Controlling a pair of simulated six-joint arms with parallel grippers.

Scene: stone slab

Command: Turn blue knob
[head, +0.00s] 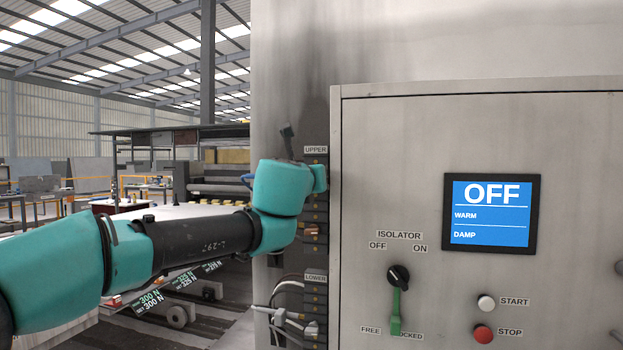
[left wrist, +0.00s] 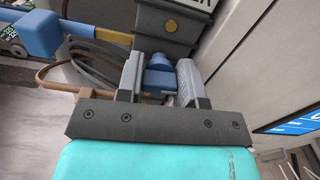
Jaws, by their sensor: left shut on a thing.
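A blue knob (left wrist: 160,76) sits low on a dark block beside the cabinet in the left wrist view. My left gripper (left wrist: 160,82) is shut on it, with one grey finger on each side. In the head view my left arm reaches in from the left to the dark column of blocks (head: 315,217) just below the UPPER label (head: 316,150). My wrist hides the knob and the fingertips there. My right gripper is in neither view.

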